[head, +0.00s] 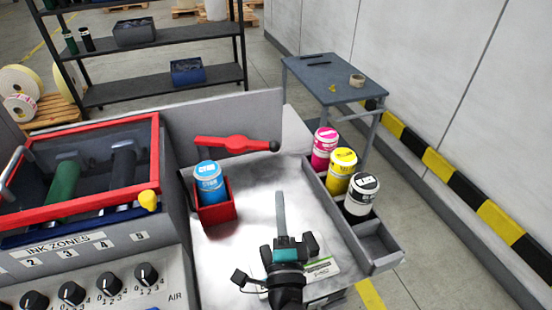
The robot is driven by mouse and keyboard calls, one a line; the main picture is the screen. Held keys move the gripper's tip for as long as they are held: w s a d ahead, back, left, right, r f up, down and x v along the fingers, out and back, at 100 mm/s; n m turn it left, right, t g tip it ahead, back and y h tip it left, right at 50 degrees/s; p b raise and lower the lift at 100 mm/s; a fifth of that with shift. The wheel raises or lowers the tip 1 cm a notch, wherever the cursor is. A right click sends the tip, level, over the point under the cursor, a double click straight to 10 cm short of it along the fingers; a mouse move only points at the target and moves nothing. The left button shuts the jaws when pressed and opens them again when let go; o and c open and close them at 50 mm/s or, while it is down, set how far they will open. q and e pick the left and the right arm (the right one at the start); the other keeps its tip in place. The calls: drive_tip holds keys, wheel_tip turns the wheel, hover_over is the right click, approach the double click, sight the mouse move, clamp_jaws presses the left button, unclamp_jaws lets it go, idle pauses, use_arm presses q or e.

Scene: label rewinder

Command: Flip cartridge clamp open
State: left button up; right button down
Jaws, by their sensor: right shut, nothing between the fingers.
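The clamp appears to be the red lever (225,143) with a black knob at its right end, lying roughly level along the machine's back wall. A blue cartridge (209,180) stands upright in a red holder (217,213) just in front of it. My right gripper (280,203) is over the pale tray, right of the holder and in front of the lever. Its slim grey fingers are shut together and empty, apart from lever and cartridge. My left gripper is out of view.
Magenta (324,148), yellow (341,171) and black-and-white (362,194) cartridges stand in a grey side rack (379,244) at right. At left are a red-framed roller unit (80,213) with a yellow knob and a dial panel (91,280). The pale tray (245,245) is mostly clear.

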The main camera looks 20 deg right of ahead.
drive_tip(key=p+x, duration=0.1)
drive_tip(key=x, duration=0.8)
drive_tip(key=shift+r, duration=0.1)
drive_tip(key=shift+x, duration=0.85)
drive_tip(key=w+n+y+b, duration=0.1)
drive_tip(key=w+d+y, duration=0.1)
drive_tip(key=y, duration=0.1)
drive_tip(key=w+d+n+y+b, duration=0.1)
drive_tip(key=shift+w+d+n+t+y+b, duration=0.1)
drive_tip(key=shift+w+n+t+y+b, duration=0.2)
